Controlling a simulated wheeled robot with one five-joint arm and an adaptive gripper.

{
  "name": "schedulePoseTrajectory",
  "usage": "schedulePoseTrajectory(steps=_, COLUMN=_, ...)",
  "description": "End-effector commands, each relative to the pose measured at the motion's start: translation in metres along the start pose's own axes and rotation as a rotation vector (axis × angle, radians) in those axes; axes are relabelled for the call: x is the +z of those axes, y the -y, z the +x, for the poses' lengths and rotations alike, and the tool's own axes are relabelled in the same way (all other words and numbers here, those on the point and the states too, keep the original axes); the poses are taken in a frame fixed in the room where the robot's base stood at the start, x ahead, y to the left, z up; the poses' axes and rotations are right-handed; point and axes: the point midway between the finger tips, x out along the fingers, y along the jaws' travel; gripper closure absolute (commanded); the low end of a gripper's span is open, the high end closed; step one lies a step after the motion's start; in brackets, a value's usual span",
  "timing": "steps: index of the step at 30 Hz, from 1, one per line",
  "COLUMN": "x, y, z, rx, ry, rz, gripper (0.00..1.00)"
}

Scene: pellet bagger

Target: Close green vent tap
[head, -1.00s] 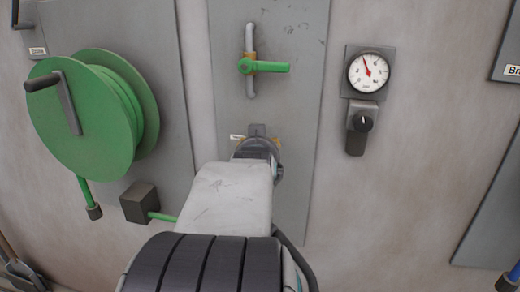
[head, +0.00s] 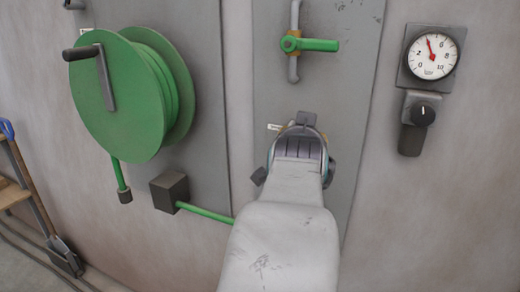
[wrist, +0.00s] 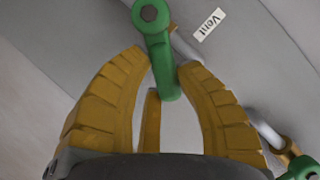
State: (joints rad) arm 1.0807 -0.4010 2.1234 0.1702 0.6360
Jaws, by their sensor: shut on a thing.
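The green vent tap (wrist: 151,14) shows at the top of the wrist view, with a hex bolt at its pivot and the "Vent" label (wrist: 209,25) beside it. Its green lever (wrist: 170,85) points down the picture between the yellow fingers of my gripper (wrist: 165,65). The fingers are closed around the lever from both sides. The lever slants against the pale pipe behind it; the exact angle is hard to tell. In the head view my wrist hides this tap, and only the small label (head: 273,127) shows beside it.
Another green tap (head: 318,45) sits above on the same grey panel (head: 345,90), its lever horizontal across a vertical pipe. A gauge (head: 431,53) with a black knob (head: 423,111) is to the right. A green hose reel (head: 120,100) and dark box (head: 170,192) are to the left.

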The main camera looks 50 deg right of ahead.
Motion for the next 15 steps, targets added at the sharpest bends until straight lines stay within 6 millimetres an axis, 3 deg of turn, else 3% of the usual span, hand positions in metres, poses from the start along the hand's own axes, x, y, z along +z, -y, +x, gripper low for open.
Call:
schedulePoseTrajectory(steps=12, x=-0.0001, y=0.0009, z=-0.0036, rx=-0.005, ry=-0.004, rz=0.01, gripper=1.0)
schedulePoseTrajectory(steps=13, x=-0.0001, y=0.0009, z=-0.0036, rx=-0.005, ry=-0.004, rz=0.01, gripper=0.68)
schedulePoseTrajectory(steps=15, x=0.0, y=0.0009, z=-0.0036, rx=-0.005, ry=-0.004, rz=0.01, gripper=0.62)
